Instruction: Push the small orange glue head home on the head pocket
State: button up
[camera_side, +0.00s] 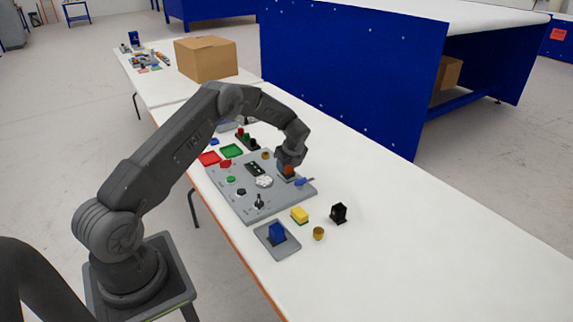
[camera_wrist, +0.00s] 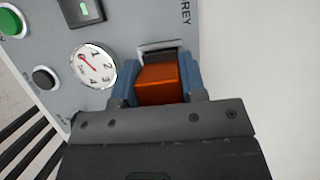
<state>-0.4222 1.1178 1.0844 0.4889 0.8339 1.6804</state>
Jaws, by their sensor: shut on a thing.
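The small orange glue head (camera_wrist: 161,84) sits between the two blue-padded fingers of my gripper (camera_wrist: 158,88) in the wrist view. My gripper is shut on it. The head pocket (camera_wrist: 162,47) shows as a pale-framed dark slot just beyond the head, on the grey panel. The head hides the near part of the pocket, and I cannot tell how deep it sits. In the side view my gripper (camera_side: 289,168) points down at the right part of the panel, with the orange glue head (camera_side: 288,171) low between its fingers.
The grey panel (camera_side: 240,203) carries a dial (camera_wrist: 93,66), a green button (camera_wrist: 10,22) and a black knob (camera_wrist: 45,78). The white table is clear at right.

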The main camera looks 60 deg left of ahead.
jog(key=shift+f, duration=0.6)
dwell(0.5)
